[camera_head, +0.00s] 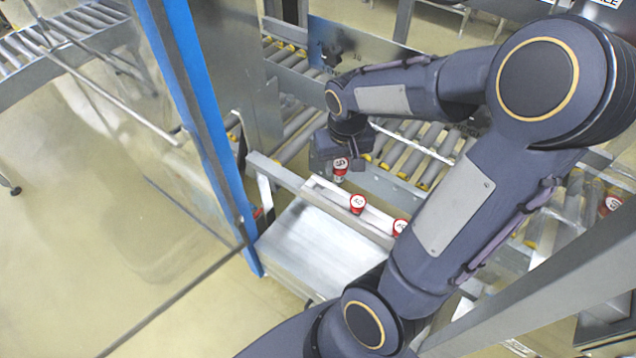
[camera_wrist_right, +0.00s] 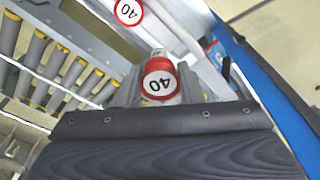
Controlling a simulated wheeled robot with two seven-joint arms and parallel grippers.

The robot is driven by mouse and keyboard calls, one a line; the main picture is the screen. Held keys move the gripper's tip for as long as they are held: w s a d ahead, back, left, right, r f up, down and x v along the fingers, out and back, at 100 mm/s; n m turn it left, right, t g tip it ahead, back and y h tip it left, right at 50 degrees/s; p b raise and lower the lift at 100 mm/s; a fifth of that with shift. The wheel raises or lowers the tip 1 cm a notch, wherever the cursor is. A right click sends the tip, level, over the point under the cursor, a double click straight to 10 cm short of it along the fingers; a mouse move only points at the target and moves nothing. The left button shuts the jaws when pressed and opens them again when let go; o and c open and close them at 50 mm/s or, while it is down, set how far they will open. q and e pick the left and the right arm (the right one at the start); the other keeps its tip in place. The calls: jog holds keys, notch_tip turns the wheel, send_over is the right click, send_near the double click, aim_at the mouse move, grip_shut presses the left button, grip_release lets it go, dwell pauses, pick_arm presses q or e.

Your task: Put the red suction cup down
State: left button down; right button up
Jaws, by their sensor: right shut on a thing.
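My right gripper (camera_head: 341,157) is shut on a red suction cup (camera_head: 340,168) with a white top marked with a number. The cup is at the left end of a narrow metal ledge (camera_head: 319,192); I cannot tell whether it touches the ledge. A second red cup (camera_head: 357,204) stands on the ledge to the right, and a third (camera_head: 400,227) is further right, partly hidden by my arm. My left gripper is not in view.
A roller conveyor (camera_head: 405,150) runs behind the ledge. A flat metal plate (camera_head: 315,247) lies in front of it. A blue post (camera_head: 195,115) stands close on the left. Another red-and-white cup (camera_head: 612,205) is at the far right.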

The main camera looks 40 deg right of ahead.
jog(key=w+f+b, duration=0.1)
jog(key=w+f, duration=0.1)
jog(key=w+a+f+b, duration=0.1)
jog(key=w+f+b, duration=0.1)
jog(key=f, duration=0.1)
jog(key=shift+a, duration=0.1)
jog(key=shift+w+a+f+b, duration=0.15)
jog(key=shift+w+f+b, duration=0.3)
jog(key=shift+w+b, duration=0.2)
jog(key=f+b, duration=0.2)
jog(key=f, duration=0.1)
jog(key=shift+w+f+b, duration=0.2)
jog(key=shift+b, duration=0.15)
jog(key=shift+f, duration=0.1)
jog(key=shift+f+b, duration=0.3)
jog(key=shift+b, duration=0.05)
jog(key=o, duration=1)
jog(key=shift+r, duration=0.15)
